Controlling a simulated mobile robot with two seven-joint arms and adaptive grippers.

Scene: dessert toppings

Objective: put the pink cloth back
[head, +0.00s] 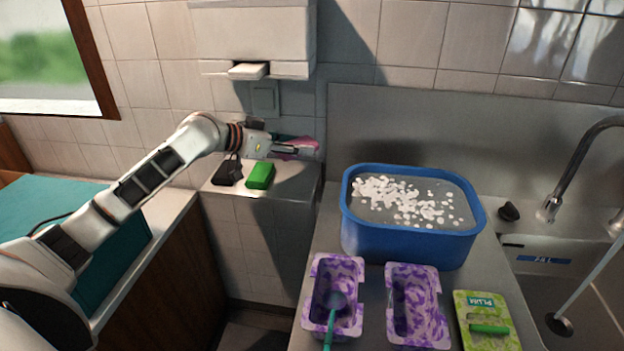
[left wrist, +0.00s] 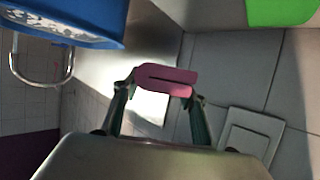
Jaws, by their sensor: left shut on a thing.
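The pink cloth (head: 306,146) is at my left gripper (head: 292,150), above the right end of the tiled ledge in the head view. In the left wrist view the folded pink cloth (left wrist: 165,75) lies between the two fingertips of my left gripper (left wrist: 160,90), which is shut on it. The gripper partly covers the cloth in the head view. I cannot tell whether the cloth touches the ledge. My right gripper is not in view.
The tiled ledge (head: 293,184) holds a green block (head: 260,176) and a black object (head: 227,171). A blue tub (head: 408,240) of water with white pieces stands on the counter to the right. Two purple-patterned trays and a sink are also there. A white dispenser (head: 250,30) hangs above.

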